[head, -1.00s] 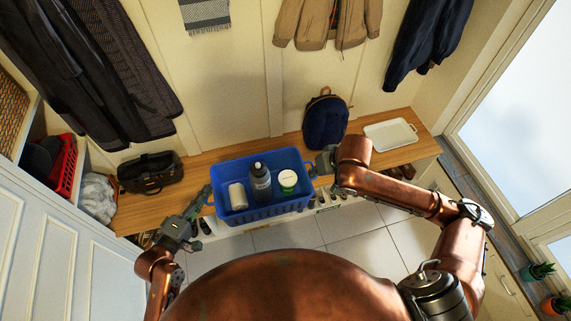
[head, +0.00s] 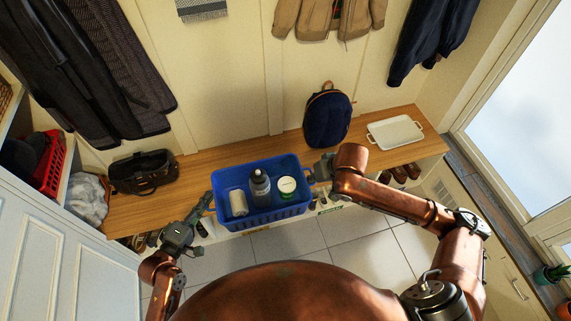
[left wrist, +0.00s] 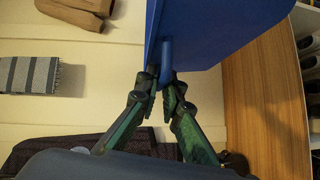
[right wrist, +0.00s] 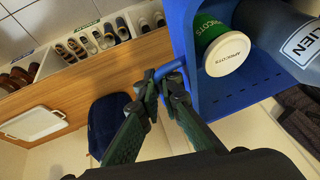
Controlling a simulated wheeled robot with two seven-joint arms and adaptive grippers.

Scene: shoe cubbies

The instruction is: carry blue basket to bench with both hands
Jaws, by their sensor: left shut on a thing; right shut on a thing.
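The blue basket (head: 263,216) is in the middle of the head view, over the front part of the wooden bench (head: 190,170). It holds a grey bottle (head: 260,186), a green can with a white lid (head: 287,185) and a white roll-shaped item (head: 238,202). My left gripper (head: 207,203) is shut on the basket's left handle, also seen in the left wrist view (left wrist: 167,80). My right gripper (head: 312,174) is shut on the right handle, seen in the right wrist view (right wrist: 166,76). Whether the basket's bottom touches the bench is hidden.
On the bench, a black bag (head: 143,172) is at the left, a navy backpack (head: 327,118) behind the basket, and a white tray (head: 394,132) at the right. Shoes (right wrist: 92,40) sit in cubbies below the bench. Coats hang on the wall above.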

